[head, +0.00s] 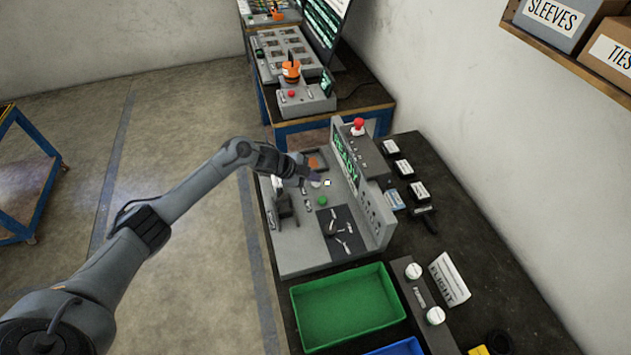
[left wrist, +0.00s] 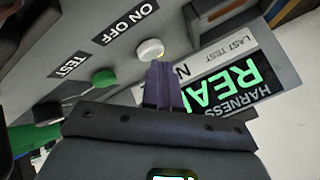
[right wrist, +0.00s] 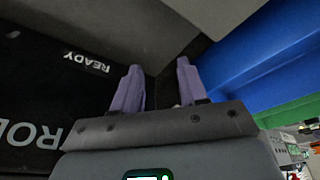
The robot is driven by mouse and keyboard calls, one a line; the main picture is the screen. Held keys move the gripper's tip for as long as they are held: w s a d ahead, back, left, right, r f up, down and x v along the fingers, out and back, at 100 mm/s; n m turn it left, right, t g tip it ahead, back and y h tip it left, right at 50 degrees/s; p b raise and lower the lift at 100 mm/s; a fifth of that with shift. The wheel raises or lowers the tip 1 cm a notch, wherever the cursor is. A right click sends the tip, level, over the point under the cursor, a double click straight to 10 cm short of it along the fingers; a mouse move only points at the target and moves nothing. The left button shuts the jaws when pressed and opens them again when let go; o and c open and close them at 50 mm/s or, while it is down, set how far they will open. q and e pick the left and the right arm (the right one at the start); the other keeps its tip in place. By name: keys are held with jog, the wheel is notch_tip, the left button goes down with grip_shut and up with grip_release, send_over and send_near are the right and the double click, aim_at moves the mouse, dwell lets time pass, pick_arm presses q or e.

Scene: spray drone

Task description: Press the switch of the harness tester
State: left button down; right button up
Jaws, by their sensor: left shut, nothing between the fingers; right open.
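The harness tester (head: 300,240) is a grey console on the dark bench, with a screen (head: 345,160) reading READY in green. The left wrist view shows a round white switch (left wrist: 150,50) beside an ON OFF label, and a green button (left wrist: 105,78) near a TEST label. My left gripper (head: 318,180) is over the tester's panel, its purple fingers shut and empty. In the left wrist view its fingertips (left wrist: 161,68) are right by the white switch; I cannot tell whether they touch. My right gripper (right wrist: 159,68) is open and empty, and outside the head view.
A green bin (head: 345,305) and a blue bin (head: 398,348) stand in front of the tester. A panel with white knobs (head: 425,300) is to their right. A red-topped button (head: 358,126) stands behind. In the right wrist view, a blue wall (right wrist: 245,60) is close.

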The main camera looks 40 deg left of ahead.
aim_at(313, 184)
pick_arm(q)
jog(key=shift+r, duration=0.4)
pick_arm(e)
jog(key=shift+d+r, duration=0.1)
jog(key=shift+r, duration=0.35)
pick_arm(q)
jog(key=shift+r+p, duration=0.15)
jog(key=shift+p, duration=0.2)
pick_arm(e)
jog(key=shift+r, duration=0.1)
pick_arm(q)
notch_tip(313, 184, up, 6)
jog(key=p, duration=0.5)
pick_arm(e)
notch_tip(313, 184, up, 5)
jog(key=shift+r, duration=0.1)
